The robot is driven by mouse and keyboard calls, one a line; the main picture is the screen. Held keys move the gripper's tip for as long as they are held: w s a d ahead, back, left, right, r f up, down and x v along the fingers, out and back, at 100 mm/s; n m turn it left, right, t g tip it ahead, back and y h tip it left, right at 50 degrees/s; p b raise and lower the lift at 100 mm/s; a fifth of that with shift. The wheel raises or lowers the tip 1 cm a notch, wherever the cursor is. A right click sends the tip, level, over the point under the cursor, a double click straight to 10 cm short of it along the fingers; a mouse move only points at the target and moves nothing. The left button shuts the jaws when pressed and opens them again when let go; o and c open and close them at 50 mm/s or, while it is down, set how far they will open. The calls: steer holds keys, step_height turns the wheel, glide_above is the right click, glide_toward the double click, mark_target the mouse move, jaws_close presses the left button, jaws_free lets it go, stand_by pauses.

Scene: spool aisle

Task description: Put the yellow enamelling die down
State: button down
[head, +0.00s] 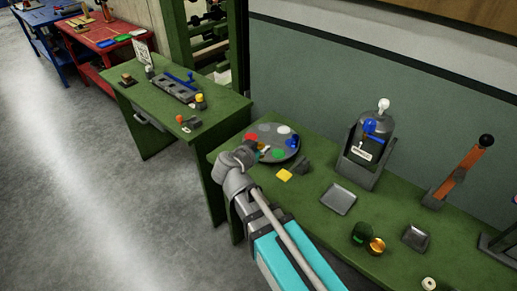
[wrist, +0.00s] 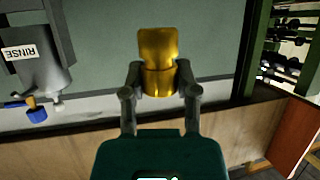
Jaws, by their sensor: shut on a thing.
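My gripper (wrist: 159,80) is shut on the yellow enamelling die (wrist: 158,48), a shiny golden-yellow stepped cylinder, in the wrist view. In the head view my gripper (head: 250,153) is at the left end of the green bench, in front of the round grey plate (head: 264,128). The plate carries red, white, blue and green patches or pieces. My gripper hides its near left part and most of the die. I cannot tell the die's height above the bench.
A dark grey piece (head: 302,167) is beside the yellow square. A grey rinse bottle in a stand (head: 362,150), a square grey tray (head: 339,199), green and brass cylinders (head: 377,245) and an orange-handled lever (head: 465,168) stand farther right. Another green bench (head: 210,121) is at left.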

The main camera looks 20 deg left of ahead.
step_height(320, 180, up, 2)
steer(key=shift+a+r+p, duration=0.1)
steer(key=shift+a+p, duration=0.05)
steer(key=shift+p, duration=0.55)
steer(key=shift+w+a+f+b, duration=0.15)
steer(key=shift+w+f+b, duration=0.1)
steer(key=shift+f+b, duration=0.05)
steer(key=w+a+f+b, duration=0.1)
steer(key=w+f+b, duration=0.2)
steer(key=w+a+f+b, duration=0.2)
steer(key=w, duration=0.2)
steer(key=w+a+f+b, duration=0.1)
steer(key=w+f+b, duration=0.2)
steer(key=w, duration=0.1)
steer(key=shift+w+a+f+b, duration=0.25)
steer(key=shift+a+f+b, duration=0.05)
steer(key=shift+a, duration=0.1)
